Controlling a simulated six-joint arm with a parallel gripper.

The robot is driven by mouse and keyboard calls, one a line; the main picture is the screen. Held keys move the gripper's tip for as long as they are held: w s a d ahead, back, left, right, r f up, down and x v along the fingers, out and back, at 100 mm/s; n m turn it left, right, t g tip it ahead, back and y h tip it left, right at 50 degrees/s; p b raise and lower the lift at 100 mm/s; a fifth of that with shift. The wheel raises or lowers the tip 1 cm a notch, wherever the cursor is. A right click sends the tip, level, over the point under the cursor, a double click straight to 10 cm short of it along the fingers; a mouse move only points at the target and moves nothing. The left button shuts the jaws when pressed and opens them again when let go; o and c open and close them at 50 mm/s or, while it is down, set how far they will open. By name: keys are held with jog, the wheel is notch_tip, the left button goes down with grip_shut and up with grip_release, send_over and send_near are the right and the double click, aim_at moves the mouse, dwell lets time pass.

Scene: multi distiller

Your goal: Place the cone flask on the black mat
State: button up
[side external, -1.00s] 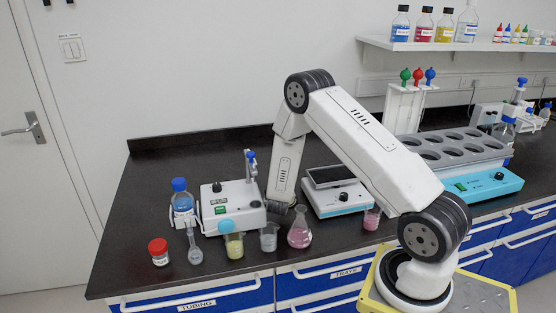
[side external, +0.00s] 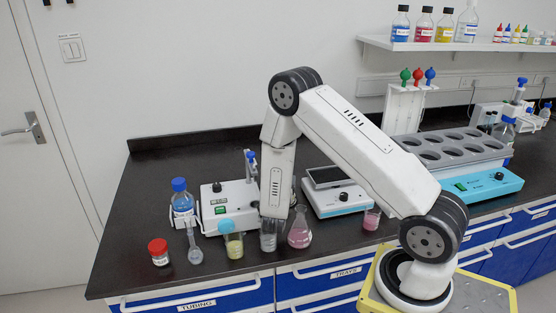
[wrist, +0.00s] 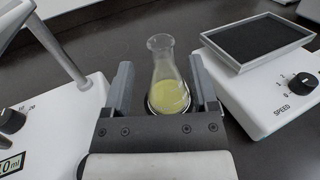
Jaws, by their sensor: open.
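A cone flask (wrist: 168,95) with yellow-green liquid stands between the two fingers of my gripper (wrist: 160,78) in the wrist view. The fingers are open, one on each side of the flask, and its base is partly hidden by the gripper body. I cannot make out this flask or my gripper in the side view, where my arm is in front. The black mat (wrist: 258,40) is the dark top of a white device with a SPEED knob, to the right of the flask. The mat also shows in the side view (side external: 325,177), with nothing on it.
A second cone flask (side external: 299,232), with pink liquid, stands near the front edge.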

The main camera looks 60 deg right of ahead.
jog(key=shift+v, duration=2.4)
